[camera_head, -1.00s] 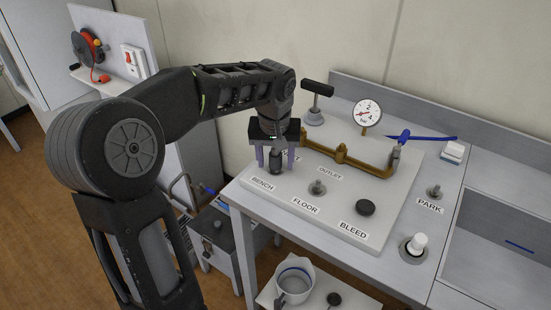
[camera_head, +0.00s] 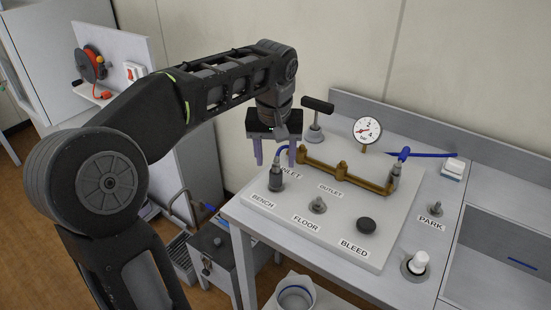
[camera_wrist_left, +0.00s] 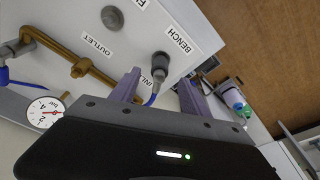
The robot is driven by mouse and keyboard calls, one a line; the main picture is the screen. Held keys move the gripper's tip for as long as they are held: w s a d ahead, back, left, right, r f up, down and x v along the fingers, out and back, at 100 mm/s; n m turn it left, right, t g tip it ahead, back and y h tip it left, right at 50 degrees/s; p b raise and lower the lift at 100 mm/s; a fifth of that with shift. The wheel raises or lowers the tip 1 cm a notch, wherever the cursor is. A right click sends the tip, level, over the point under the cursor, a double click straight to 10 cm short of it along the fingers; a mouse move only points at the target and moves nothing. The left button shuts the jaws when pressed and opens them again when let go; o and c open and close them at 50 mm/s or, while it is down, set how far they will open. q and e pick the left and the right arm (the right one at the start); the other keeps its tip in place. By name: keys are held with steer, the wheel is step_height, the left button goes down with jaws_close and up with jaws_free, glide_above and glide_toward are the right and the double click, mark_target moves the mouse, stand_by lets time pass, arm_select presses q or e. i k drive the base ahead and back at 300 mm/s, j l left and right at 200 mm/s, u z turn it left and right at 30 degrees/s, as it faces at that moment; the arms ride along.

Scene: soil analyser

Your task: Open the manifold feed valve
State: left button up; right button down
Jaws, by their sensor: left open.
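A black T-shaped handle (camera_head: 317,104) on a round grey base stands behind the brass manifold (camera_head: 345,172); it looks like the feed valve, though I see no label on it. My left gripper (camera_head: 276,158) is open and empty, pointing down above the INLET end, left of the T-handle. A dark fitting (camera_head: 277,181) stands at BENCH with a blue hose (camera_head: 281,152) from its top, partly hidden by the gripper. In the left wrist view this fitting (camera_wrist_left: 160,62) lies beyond the open fingers.
The white panel also carries a FLOOR post (camera_head: 317,204) and a black BLEED knob (camera_head: 366,225). A blue bar or hose (camera_head: 425,155) extends from the manifold's right end. A wall is close behind.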

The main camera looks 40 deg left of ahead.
mark_target(397, 168)
steer(key=k, duration=1)
